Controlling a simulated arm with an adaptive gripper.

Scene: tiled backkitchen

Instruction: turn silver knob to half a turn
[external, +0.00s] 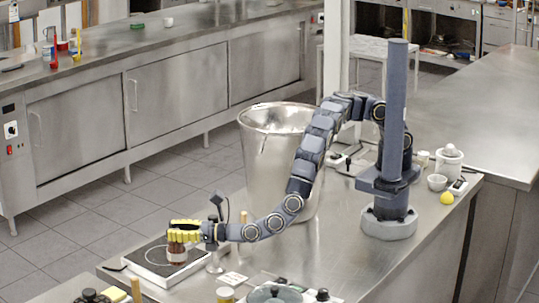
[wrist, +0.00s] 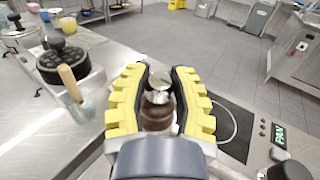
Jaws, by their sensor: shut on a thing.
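A brown grinder-like body (external: 177,254) stands upright on or over the dark hotplate (external: 143,262) at the lower left of the external view. In the wrist view the silver knob (wrist: 158,80) sits on top of the brown body (wrist: 157,118), between my fingers. My gripper (external: 184,231) with yellow-padded fingers lies level around the top of it, shut on the silver knob. The fingers hide the knob in the external view. How far the knob is turned cannot be told.
A large steel pot (external: 255,165) stands behind my forearm. In the wrist view a round black appliance (wrist: 62,66), a wooden handle (wrist: 70,82) and a glass cup (wrist: 82,104) are at left. A lit "PAN" display (wrist: 279,135) is at right. The tiled floor lies beyond the counter.

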